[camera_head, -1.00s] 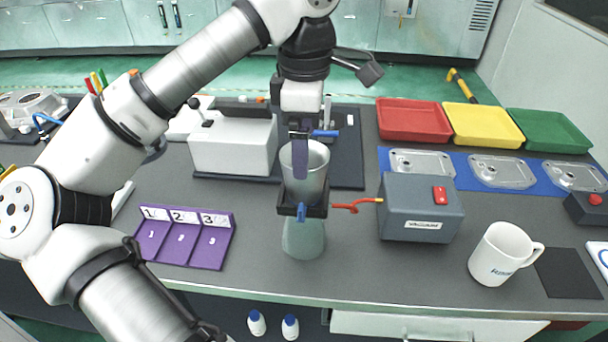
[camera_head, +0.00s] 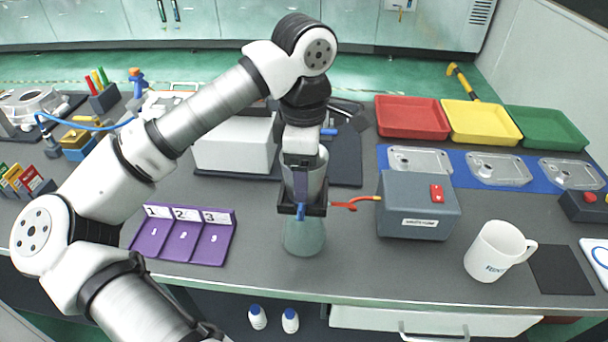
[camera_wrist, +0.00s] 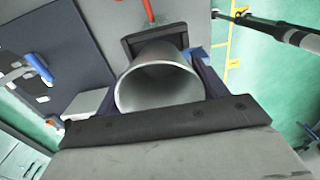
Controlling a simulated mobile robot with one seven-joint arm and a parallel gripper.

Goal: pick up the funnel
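The funnel is a pale grey cup-like cylinder (camera_head: 318,170), upright in the black collar on top of a grey-green flask (camera_head: 304,236). In the wrist view its round mouth (camera_wrist: 160,88) faces the camera. My gripper (camera_head: 301,190) points straight down over it. In the wrist view, one dark finger of my gripper (camera_wrist: 160,78) stands on each side of the funnel, and the fingers look open around it. Contact at the sides is hard to make out. The funnel's lower part is hidden in the collar.
A grey box with a red switch (camera_head: 418,205) stands close on the right, joined to the collar by a red hose. A white mug (camera_head: 492,252) stands farther right. A purple numbered rack (camera_head: 180,240) lies left. A white machine (camera_head: 233,145) stands behind.

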